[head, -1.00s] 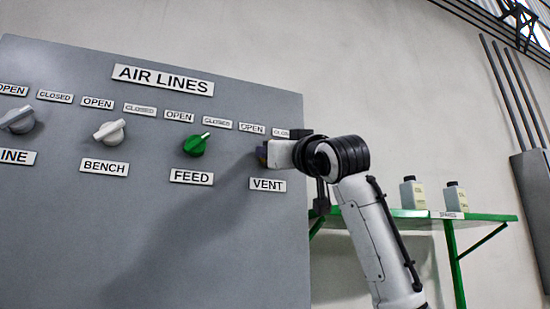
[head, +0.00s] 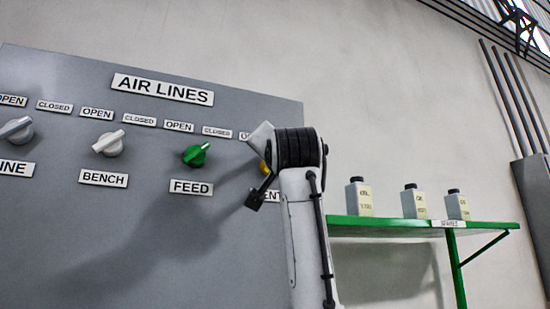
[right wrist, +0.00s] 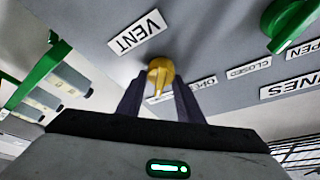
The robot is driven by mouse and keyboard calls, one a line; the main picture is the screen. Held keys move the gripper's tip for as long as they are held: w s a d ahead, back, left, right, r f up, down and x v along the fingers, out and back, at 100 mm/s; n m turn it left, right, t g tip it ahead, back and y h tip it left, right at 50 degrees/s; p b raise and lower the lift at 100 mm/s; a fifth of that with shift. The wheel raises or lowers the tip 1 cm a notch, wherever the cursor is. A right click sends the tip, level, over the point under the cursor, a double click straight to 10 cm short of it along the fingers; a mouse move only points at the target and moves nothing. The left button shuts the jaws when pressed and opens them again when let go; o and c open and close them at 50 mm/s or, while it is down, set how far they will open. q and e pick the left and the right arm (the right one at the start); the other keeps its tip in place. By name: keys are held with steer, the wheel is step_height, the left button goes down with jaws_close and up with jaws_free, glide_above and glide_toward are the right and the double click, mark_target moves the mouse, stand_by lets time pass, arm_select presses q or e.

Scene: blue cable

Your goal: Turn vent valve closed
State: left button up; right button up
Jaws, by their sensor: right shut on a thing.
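The vent valve is a yellow knob on the grey panel. In the head view only a sliver of the yellow knob (head: 264,167) shows behind my right arm, and its VENT label is partly covered. In the right wrist view the yellow knob (right wrist: 160,68) sits beside the VENT label (right wrist: 138,31), with its grip between the two dark fingers of my right gripper (right wrist: 158,88). The right gripper is shut on the knob. My left gripper is not in view.
The AIR LINES panel (head: 130,235) also bears a green FEED knob (head: 196,155), a white BENCH knob (head: 108,143) and another white knob (head: 17,130) at the left edge. A green shelf (head: 385,228) with three bottles is on the wall to the right.

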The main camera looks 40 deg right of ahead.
steer(key=shift+m+g, duration=0.3)
steer(key=shift+m, duration=0.4)
steer(key=o, duration=1)
steer(key=shift+b+v, duration=1.7)
steer(key=shift+v, duration=3.45)
steer(key=shift+w+a+f, duration=0.1)
